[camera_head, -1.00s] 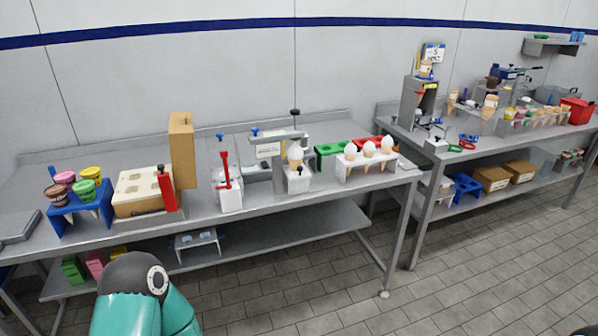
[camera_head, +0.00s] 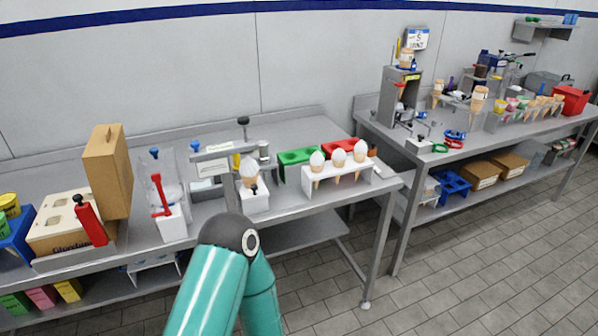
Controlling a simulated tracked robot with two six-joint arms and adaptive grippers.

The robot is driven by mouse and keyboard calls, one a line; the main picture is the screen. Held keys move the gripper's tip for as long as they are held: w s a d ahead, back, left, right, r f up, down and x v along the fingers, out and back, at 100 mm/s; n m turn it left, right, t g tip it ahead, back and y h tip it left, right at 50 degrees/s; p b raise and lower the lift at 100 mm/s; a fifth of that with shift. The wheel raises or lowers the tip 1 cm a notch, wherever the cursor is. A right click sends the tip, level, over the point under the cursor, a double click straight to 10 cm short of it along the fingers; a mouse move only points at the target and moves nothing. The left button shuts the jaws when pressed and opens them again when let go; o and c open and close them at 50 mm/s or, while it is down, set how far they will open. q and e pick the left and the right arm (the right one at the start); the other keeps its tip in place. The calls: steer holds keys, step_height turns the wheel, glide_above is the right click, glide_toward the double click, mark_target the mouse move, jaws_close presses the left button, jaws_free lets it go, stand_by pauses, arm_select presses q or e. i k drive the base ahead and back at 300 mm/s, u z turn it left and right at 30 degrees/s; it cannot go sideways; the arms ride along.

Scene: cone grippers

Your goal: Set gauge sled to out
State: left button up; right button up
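The gauge station (camera_head: 213,161) stands on the near bench, a grey frame with a labelled crossbar and a dark knob on top. Under its right end is a white block (camera_head: 255,204) with a small black knob on its front, which looks like the gauge sled. It holds a cone with a white top (camera_head: 249,170). I cannot tell from here which position the sled is in. One of my teal arms rises from the bottom edge, its elbow just in front of and below the sled. Neither gripper is in view.
A white rack (camera_head: 338,180) of white-topped cones stands right of the station, with green (camera_head: 298,157) and red trays behind. A white block with a red lever (camera_head: 162,194) and a cardboard box (camera_head: 108,170) stand left. Tiled floor is free right of the bench.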

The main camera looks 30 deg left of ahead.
mark_target(254, 201)
steer(key=u, duration=0.15)
steer(key=i, duration=1.05)
steer(key=u, duration=0.6)
